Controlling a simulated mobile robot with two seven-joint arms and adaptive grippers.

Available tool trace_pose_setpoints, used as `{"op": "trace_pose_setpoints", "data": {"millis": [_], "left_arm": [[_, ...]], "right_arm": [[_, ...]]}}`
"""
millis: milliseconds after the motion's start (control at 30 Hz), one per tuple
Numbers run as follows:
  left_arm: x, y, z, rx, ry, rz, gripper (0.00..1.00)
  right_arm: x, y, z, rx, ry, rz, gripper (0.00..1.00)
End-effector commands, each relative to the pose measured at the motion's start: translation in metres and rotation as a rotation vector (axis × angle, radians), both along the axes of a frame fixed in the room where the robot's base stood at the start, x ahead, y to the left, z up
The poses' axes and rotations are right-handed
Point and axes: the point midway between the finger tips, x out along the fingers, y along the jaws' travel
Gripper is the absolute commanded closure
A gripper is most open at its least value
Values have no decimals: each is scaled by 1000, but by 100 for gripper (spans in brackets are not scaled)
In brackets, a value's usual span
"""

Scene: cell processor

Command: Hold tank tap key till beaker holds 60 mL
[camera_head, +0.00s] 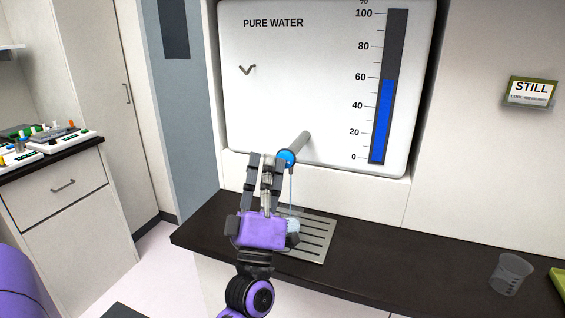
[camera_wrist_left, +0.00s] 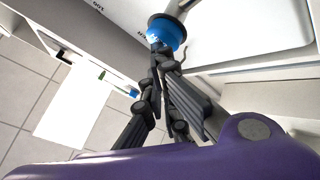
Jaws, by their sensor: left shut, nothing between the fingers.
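The white tank (camera_head: 275,70) is marked PURE WATER. Its grey tap spout (camera_head: 301,144) carries a round blue key (camera_head: 287,158), which is large in the left wrist view (camera_wrist_left: 167,33). My left gripper (camera_head: 267,158) is shut and empty, its fingertips at the key; the wrist view shows them touching or nearly touching it. A thin pale stream runs down from the tap. It falls to a pale, clear vessel (camera_head: 293,227), apparently the beaker, over the drain grate (camera_head: 318,240). My gripper hides much of it, so its level cannot be read. My right gripper is out of view.
The tank's gauge (camera_head: 387,120) is blue to just under 60 percent. An empty-looking clear cup (camera_head: 511,272) stands at the right of the dark counter (camera_head: 400,268). A STILL sign (camera_head: 531,91) is on the wall. Counter between grate and cup is clear.

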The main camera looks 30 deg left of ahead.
Motion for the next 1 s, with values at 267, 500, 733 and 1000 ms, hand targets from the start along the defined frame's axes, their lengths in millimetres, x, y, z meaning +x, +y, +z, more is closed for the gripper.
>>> {"op": "trace_pose_setpoints", "data": {"millis": [267,500,733,1000], "left_arm": [[0,0,0,0,1,-1,100],[0,0,0,0,1,-1,100],[0,0,0,0,1,-1,100],[0,0,0,0,1,-1,100]], "right_arm": [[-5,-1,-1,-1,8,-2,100],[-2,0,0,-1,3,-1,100],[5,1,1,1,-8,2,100],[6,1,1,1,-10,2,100]]}}
